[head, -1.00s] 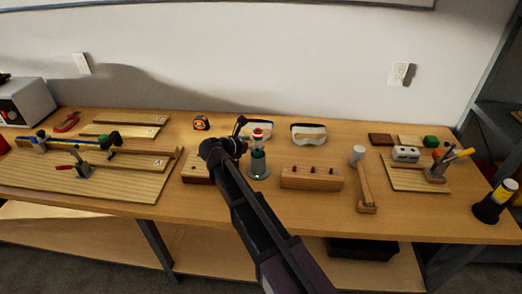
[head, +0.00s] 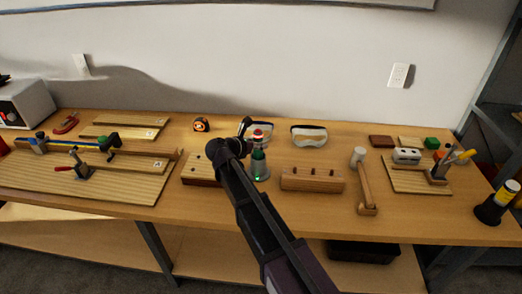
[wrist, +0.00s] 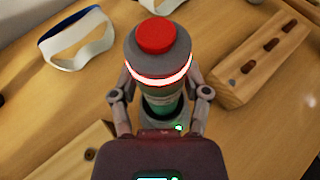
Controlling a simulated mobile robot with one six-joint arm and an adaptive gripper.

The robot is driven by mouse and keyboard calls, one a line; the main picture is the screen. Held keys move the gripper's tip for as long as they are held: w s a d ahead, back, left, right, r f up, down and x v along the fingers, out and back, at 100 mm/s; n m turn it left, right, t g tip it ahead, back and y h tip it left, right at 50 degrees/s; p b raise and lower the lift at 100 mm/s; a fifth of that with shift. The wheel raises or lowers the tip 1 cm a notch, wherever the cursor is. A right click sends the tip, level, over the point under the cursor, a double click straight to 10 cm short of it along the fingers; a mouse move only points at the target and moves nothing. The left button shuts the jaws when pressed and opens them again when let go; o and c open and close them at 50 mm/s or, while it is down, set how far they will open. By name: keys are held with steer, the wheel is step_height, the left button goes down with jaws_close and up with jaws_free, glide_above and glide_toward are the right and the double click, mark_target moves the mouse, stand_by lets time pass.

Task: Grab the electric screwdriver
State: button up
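The electric screwdriver (head: 259,162) stands upright on the workbench, with a green and grey body, a white-and-red ring and a red top. It fills the middle of the wrist view (wrist: 157,68). My gripper (wrist: 161,78) is open, with one finger on each side of the screwdriver. The fingertips are partly hidden behind its wide top, and I cannot tell whether they touch it. In the head view my arm comes from the lower right and its end (head: 246,137) is just left of the screwdriver.
A wooden block with holes (head: 312,180) is close on the right and another block (head: 200,175) on the left. Safety goggles (head: 309,137) and a tape measure (head: 201,124) lie behind. A mallet (head: 364,185) lies further right. The bench front (head: 330,215) is clear.

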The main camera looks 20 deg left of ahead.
jaws_close()
steer(key=shift+r, duration=0.15)
step_height(320, 180, up, 10)
steer(key=p, duration=1)
stand_by(0.6)
